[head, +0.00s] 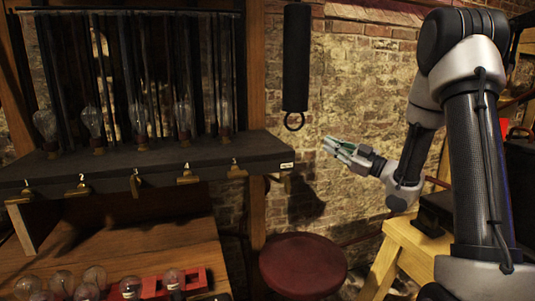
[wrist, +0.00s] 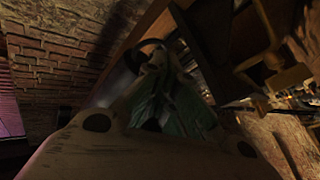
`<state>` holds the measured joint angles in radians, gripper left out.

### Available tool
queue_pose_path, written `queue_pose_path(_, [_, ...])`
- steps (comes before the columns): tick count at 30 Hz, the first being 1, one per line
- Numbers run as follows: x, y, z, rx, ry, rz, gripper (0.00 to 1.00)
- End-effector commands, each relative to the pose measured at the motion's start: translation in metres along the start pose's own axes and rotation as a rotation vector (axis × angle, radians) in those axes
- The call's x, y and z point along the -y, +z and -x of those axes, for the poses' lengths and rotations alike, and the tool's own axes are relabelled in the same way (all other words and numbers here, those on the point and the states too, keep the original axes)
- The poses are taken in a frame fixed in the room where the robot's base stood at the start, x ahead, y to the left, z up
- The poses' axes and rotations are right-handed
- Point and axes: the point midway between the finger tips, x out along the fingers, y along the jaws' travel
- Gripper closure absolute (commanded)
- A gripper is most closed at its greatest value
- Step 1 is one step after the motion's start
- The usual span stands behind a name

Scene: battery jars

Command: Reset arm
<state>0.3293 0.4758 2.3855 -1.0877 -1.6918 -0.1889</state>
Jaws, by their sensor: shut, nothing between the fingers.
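My gripper (head: 330,145) is at the right of the middle in the head view, in the air in front of the brick wall. Its fingers point left and are shut with nothing between them. The arm reaches in from the right side. In the wrist view my gripper (wrist: 160,62) fills the lower middle, dark and partly in shadow, and its fingers come together near a dark ring-like shape. No object touches the gripper in the head view.
A dark shelf (head: 130,165) with glass bulbs and numbered brass hooks is at left. A red rack (head: 190,281) and several bulbs lie on the wooden bench (head: 140,243) below. A black cylinder (head: 296,58) with a ring hangs on the wall. A red stool (head: 303,265) stands below the gripper.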

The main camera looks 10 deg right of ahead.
Motion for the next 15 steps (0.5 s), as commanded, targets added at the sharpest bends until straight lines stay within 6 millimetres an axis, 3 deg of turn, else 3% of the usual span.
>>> queue_pose_path(2, [0.0, 0.03, 0.004, 0.127, 0.002, -0.012, 1.0])
queue_pose_path(5, [-0.003, 0.091, 0.027, 0.396, 0.034, -0.049, 1.0])
queue_pose_path(6, [-0.004, 0.117, 0.044, 0.524, 0.056, -0.073, 1.0])
queue_pose_path(9, [-0.012, 0.154, 0.095, 0.829, 0.129, -0.124, 1.0])
queue_pose_path(12, [-0.016, 0.161, 0.15, 1.102, 0.217, -0.186, 1.0])
queue_pose_path(15, [-0.009, 0.142, 0.204, 1.343, 0.311, -0.273, 1.0])
